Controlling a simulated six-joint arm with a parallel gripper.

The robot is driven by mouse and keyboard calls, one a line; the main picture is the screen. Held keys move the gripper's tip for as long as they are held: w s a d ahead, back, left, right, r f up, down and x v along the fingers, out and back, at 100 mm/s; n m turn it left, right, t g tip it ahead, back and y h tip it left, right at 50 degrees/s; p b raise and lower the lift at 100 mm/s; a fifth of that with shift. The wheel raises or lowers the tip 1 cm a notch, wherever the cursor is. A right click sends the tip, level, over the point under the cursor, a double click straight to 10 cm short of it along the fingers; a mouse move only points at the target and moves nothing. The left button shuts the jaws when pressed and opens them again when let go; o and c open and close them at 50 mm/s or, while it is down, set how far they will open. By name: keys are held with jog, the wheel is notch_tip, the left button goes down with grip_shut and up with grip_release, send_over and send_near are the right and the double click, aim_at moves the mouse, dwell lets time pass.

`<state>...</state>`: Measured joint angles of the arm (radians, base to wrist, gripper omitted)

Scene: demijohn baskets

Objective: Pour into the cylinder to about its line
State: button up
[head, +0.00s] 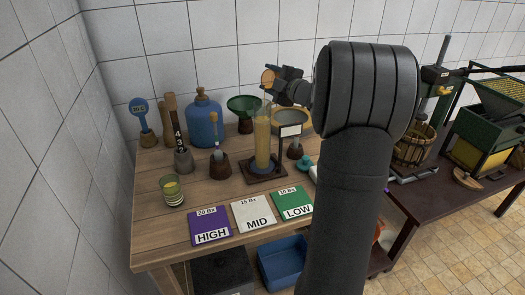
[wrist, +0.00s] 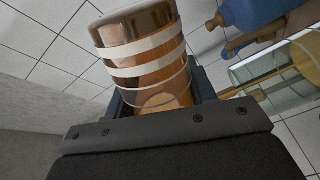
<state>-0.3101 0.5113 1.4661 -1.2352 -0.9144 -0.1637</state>
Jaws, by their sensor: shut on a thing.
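My gripper (head: 278,84) is shut on a copper-coloured cup with pale bands (wrist: 140,48), which also shows as a small copper round in the head view (head: 268,77). The cup is tilted and held just above the mouth of the tall clear cylinder (head: 262,138). The cylinder stands upright in a dark wooden base and holds yellow liquid over much of its height. In the wrist view the cylinder (wrist: 262,68) lies at the right, beside the cup. Its line is too small to make out, and I cannot tell clearly whether liquid is falling.
A small glass of yellow liquid (head: 171,190) stands front left. HIGH (head: 209,225), MID (head: 253,213) and LOW (head: 292,202) cards lie along the front edge.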

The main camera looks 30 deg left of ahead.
aim_at(271, 71)
dwell(0.4)
jog(key=shift+w+r+m, duration=0.1)
jog(key=shift+r+m, duration=0.25)
jog(key=shift+m, duration=0.35)
dwell(1.1)
jog(key=shift+w+d+r+m, duration=0.1)
jog(key=shift+r+m, duration=0.6)
jog(key=shift+m, duration=0.3)
jog(key=shift+w+r+m, duration=0.1)
jog(key=shift+r+m, duration=0.55)
jog(key=shift+m, duration=0.35)
jog(key=shift+s+r+m, duration=0.1)
jog(key=shift+r+m, duration=0.05)
jog(key=shift+m, duration=0.85)
jog(key=shift+s+r+m, duration=0.1)
jog(key=shift+m, duration=0.9)
